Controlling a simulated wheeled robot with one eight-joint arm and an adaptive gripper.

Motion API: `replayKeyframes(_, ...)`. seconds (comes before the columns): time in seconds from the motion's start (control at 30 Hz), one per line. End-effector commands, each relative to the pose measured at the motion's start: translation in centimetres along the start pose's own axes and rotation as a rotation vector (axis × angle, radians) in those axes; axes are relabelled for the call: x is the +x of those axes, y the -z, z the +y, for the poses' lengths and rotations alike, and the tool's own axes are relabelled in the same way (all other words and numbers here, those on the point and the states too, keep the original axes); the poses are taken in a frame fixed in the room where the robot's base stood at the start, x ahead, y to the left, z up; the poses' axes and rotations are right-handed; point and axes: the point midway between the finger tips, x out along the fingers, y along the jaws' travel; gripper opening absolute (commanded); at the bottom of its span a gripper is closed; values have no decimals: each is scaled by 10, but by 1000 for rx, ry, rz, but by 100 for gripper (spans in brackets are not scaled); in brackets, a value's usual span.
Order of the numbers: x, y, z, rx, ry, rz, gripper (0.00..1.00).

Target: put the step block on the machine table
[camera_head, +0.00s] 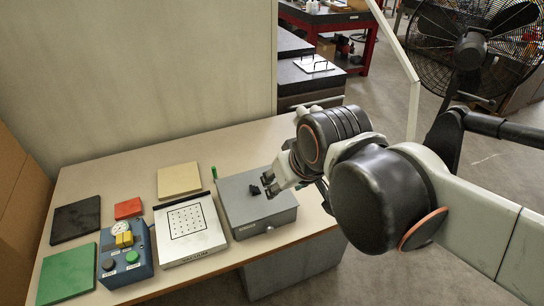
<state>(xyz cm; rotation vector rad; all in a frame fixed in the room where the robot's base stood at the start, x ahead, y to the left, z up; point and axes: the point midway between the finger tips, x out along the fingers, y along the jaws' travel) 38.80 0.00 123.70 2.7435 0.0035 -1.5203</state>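My gripper (270,184) reaches in from the right, with its dark fingertips over the lid of a grey box (240,208). A small dark shape shows on or just above the lid at the fingertips; I cannot tell whether it is a separate block or part of the fingers. The finger gap is too small to read. I cannot single out the step block with certainty. A small yellow stepped-looking piece (125,240) is on the blue control unit (125,266), beside a white dial. A white plate with a dotted square (205,241) lies left of the grey box; its front lettering seems to read "VACUUM".
The table (150,187) also holds a black plate (76,220), a green plate (67,274), a red block (128,208) and a tan plate (179,180). A pale panel (130,70) stands behind. A large black fan (480,45) stands at the back right.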

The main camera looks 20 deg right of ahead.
Motion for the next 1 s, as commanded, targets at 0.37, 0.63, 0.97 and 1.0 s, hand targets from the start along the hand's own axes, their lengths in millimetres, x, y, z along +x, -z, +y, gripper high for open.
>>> replayKeyframes(0.37, -6, -15, 0, 6, 0, 49, 40)
replayKeyframes(0.63, 13, 27, -1, 5, 1, -61, 40)
replayKeyframes(0.97, 66, 76, -2, 3, 2, -217, 40)
replayKeyframes(1.0, 74, 80, -2, 3, 2, -236, 40)
